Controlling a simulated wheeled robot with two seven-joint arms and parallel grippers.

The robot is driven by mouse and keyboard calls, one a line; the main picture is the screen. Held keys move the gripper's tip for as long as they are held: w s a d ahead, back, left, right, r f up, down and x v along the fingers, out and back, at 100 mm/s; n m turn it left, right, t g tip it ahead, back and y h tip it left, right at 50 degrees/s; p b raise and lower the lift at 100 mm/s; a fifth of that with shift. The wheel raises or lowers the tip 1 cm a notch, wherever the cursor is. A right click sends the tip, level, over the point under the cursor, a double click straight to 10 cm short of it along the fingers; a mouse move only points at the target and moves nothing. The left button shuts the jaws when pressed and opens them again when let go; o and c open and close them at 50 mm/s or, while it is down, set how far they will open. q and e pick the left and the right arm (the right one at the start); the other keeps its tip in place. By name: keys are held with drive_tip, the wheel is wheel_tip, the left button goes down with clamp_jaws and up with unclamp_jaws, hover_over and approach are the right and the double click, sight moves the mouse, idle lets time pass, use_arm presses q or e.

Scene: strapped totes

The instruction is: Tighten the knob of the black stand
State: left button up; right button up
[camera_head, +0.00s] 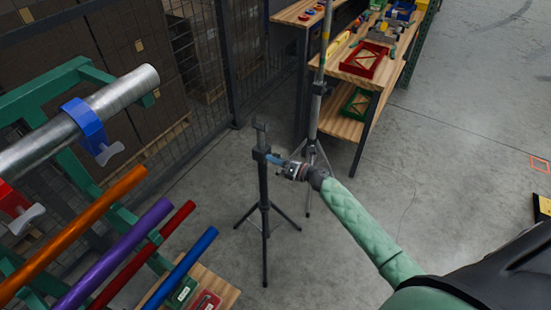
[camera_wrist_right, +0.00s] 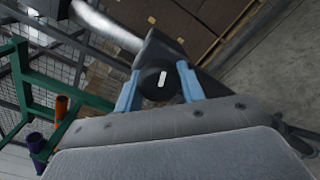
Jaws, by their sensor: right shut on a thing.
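The black stand (camera_head: 264,200) stands upright on its tripod legs on the floor, in the middle of the head view. Its knob sits at the collar near the top; in the right wrist view the dark round knob (camera_wrist_right: 160,82) with a white mark is between my fingers. My right gripper (camera_head: 275,159) reaches in from the right at collar height. In the right wrist view its two blue fingers (camera_wrist_right: 158,88) are on either side of the knob, shut on it. The white mark is tilted slightly from upright. My left gripper is not in view.
A taller grey stand (camera_head: 316,110) is just behind. A green rack with a metal pipe (camera_head: 100,110) and coloured tubes (camera_head: 120,242) fills the left. A wooden shelf (camera_head: 350,68) with red and green trays is at the back.

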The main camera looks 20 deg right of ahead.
drive_tip(key=shift+r+m, duration=0.1)
drive_tip(key=shift+m, duration=0.4)
drive_tip(key=m+p, duration=0.1)
drive_tip(key=m, duration=0.1)
drive_tip(key=shift+m, duration=0.3)
drive_tip(key=m+p, duration=0.1)
drive_tip(key=m, duration=0.2)
drive_tip(key=shift+r+m, duration=0.1)
drive_tip(key=shift+m, duration=0.2)
drive_tip(key=m+p, duration=0.1)
drive_tip(key=m, duration=0.3)
drive_tip(key=shift+m, duration=0.3)
drive_tip(key=m+p, duration=0.1)
drive_tip(key=m, duration=0.2)
drive_tip(key=shift+m, duration=1.2)
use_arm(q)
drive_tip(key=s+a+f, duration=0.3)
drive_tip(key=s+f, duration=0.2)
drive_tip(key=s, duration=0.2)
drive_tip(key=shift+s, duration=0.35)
use_arm(e)
drive_tip(key=shift+m, duration=1.6)
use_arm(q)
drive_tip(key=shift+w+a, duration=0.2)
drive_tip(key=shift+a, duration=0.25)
